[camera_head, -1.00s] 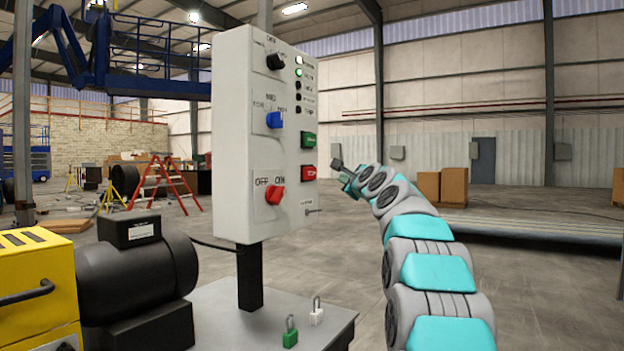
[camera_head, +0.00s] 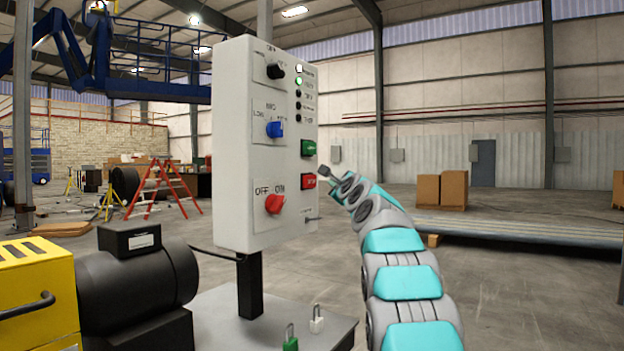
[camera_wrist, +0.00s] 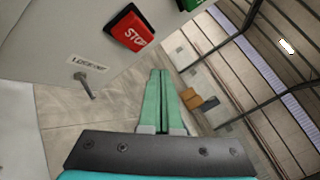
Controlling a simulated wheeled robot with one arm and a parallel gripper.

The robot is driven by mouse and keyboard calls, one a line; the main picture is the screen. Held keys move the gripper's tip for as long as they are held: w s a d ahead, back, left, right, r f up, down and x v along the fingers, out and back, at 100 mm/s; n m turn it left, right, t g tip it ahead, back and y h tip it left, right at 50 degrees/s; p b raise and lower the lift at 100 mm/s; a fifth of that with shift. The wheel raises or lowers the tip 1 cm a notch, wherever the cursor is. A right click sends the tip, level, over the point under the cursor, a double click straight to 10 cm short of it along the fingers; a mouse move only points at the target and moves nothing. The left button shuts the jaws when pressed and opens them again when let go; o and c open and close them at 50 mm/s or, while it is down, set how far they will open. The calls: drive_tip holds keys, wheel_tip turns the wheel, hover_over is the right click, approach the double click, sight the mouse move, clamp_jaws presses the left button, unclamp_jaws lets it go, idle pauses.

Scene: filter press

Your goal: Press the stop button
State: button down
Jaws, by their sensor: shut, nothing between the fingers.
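In the wrist view the stop button (camera_wrist: 132,30) reads "STOP" and lies up and left of the fingers. My gripper (camera_head: 324,172) is just right of the stop button in the head view; I cannot tell from it whether they touch. In the wrist view my gripper (camera_wrist: 160,75) has its two green fingers together with nothing between them, and they appear apart from the button.
The box also carries a red knob (camera_head: 274,204), a blue knob (camera_head: 274,129) and a black knob (camera_head: 275,71). A small key-like peg (camera_wrist: 85,88) sticks out below the stop button. Padlocks (camera_head: 290,340) stand on the base plate. Open floor lies to the right.

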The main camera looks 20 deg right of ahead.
sight(314, 180)
drive_tip(key=shift+w+a+p, duration=0.6)
drive_tip(key=shift+w+p, duration=0.05)
drive_tip(key=shift+w, duration=0.15)
drive_tip(key=shift+w+a+p, duration=0.6)
drive_tip(key=shift+w+p, duration=0.05)
drive_tip(key=shift+w, duration=0.1)
drive_tip(key=shift+w+a+r, duration=0.1)
idle(0.9)
drive_tip(key=shift+w+a+p, duration=0.15)
drive_tip(key=shift+w+p, duration=0.05)
drive_tip(key=shift+p, duration=0.25)
drive_tip(key=shift+w+a+p, duration=0.4)
drive_tip(key=shift+w+p, duration=0.1)
drive_tip(key=shift+p, duration=0.15)
idle(0.7)
idle(0.3)
drive_tip(key=shift+s+d+b, duration=0.6)
drive_tip(key=shift+s+b, duration=0.1)
drive_tip(key=shift+s, duration=0.1)
